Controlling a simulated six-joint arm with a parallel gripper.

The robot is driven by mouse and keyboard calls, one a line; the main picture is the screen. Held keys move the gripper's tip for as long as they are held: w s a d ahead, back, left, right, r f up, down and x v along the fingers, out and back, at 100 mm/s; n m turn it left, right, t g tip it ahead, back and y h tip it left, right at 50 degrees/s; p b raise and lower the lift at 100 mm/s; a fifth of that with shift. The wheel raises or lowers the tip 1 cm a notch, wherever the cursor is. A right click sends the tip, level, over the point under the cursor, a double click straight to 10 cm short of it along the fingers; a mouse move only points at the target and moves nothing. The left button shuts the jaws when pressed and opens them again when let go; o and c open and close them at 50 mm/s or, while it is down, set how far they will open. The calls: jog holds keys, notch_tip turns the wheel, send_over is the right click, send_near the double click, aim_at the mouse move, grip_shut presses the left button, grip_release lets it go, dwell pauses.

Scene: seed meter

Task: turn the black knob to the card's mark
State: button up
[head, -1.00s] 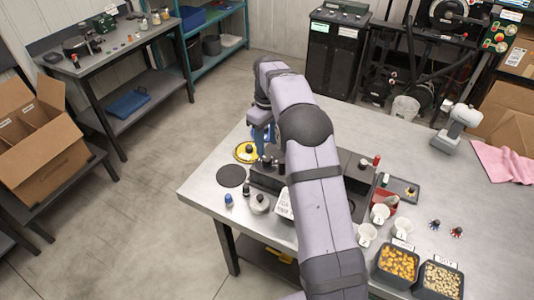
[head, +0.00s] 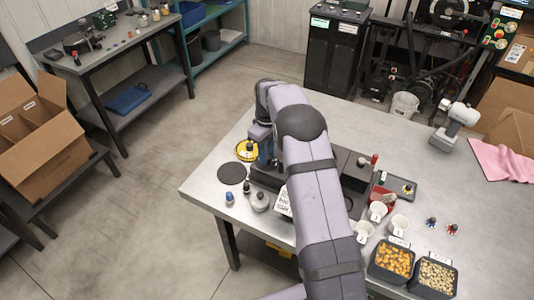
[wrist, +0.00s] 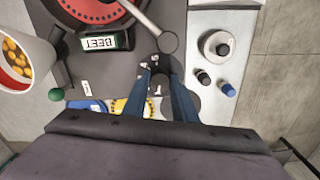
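My gripper (wrist: 160,72) points down over the dark seed meter deck (wrist: 110,75) in the wrist view. Its two blue fingers stand apart, with a dark shape between their tips that looks like the black knob (wrist: 163,65). Small white marks lie around it. I cannot tell whether the fingers touch it. In the head view my gripper (head: 264,158) is low at the meter's left end, and the arm hides the knob. A white card (head: 283,202) leans at the meter's front, partly behind my arm; its mark is not readable.
A BEET sign (wrist: 101,42) and a red-rimmed plate (wrist: 92,10) stand beside the gripper. A green-ended lever (wrist: 57,93) is to the left. A yellow disc (head: 246,151), a dark disc (head: 231,173) and small bottles lie around the meter. Seed bins (head: 393,262) are at front right.

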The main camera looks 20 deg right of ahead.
jog(key=shift+c, duration=1.3)
jog(key=shift+m, duration=0.3)
jog(key=m, duration=0.3)
jog(key=shift+m+b, duration=0.35)
jog(key=shift+m, duration=1.65)
jog(key=o, duration=1)
jog(key=shift+o, duration=0.2)
